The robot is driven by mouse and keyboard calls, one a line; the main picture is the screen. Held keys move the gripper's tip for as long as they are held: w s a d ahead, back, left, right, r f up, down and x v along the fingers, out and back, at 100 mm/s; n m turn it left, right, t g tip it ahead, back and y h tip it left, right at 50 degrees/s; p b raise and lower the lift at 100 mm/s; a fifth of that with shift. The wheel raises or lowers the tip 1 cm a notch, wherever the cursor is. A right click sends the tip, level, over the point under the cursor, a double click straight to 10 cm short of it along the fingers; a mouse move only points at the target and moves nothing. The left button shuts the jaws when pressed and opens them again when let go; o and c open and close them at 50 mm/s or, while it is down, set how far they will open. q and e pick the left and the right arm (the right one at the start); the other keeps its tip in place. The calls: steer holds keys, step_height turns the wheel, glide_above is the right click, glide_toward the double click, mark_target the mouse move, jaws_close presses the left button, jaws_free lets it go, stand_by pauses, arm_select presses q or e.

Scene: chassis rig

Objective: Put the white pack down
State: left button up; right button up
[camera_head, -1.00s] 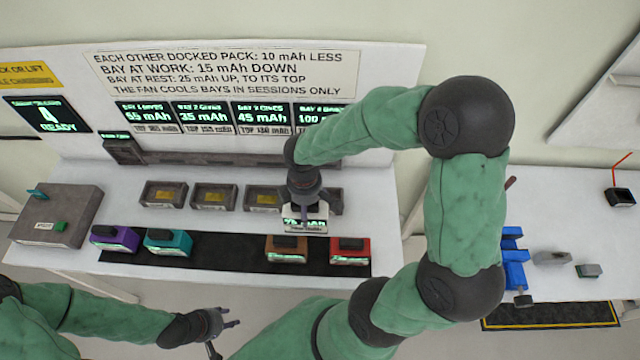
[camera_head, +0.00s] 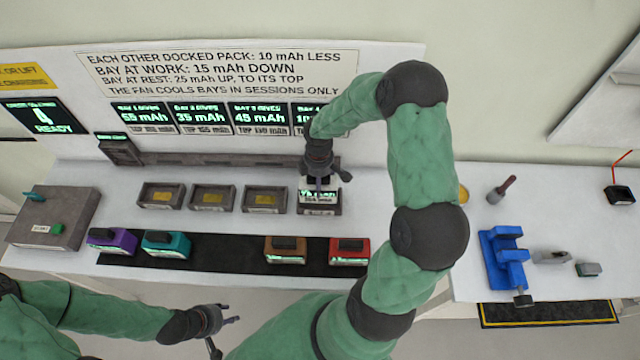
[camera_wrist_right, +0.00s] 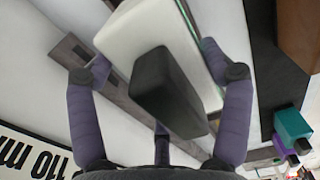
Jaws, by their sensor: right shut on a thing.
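The white pack (camera_head: 318,194) is at the rightmost grey bay, at the right end of the row of bays on the white bench. My right gripper (camera_head: 320,180) is above it, shut on it. In the right wrist view the white pack (camera_wrist_right: 140,35) with its dark handle block (camera_wrist_right: 166,92) sits between the purple fingers of my right gripper (camera_wrist_right: 160,75). I cannot tell whether the pack is fully seated in the bay. My left gripper (camera_head: 222,328) is open and empty in front of the bench at the lower left.
Three bays to the left, such as this one (camera_head: 265,198), hold no pack. Purple (camera_head: 112,240), teal (camera_head: 168,243), brown (camera_head: 286,249) and red (camera_head: 349,251) packs stand on the black mat (camera_head: 225,255). A blue vise (camera_head: 503,258) stands on the right bench.

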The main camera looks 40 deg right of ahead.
steer(key=shift+w+d+f, duration=0.25)
steer(key=shift+d+f, duration=0.2)
steer(key=shift+f, duration=1.65)
steer(key=shift+f, duration=0.2)
steer(key=o, duration=1.6)
steer(key=shift+r, duration=0.1)
step_height(320, 180, up, 12)
steer(key=shift+r+p, duration=0.1)
steer(key=shift+p, duration=0.2)
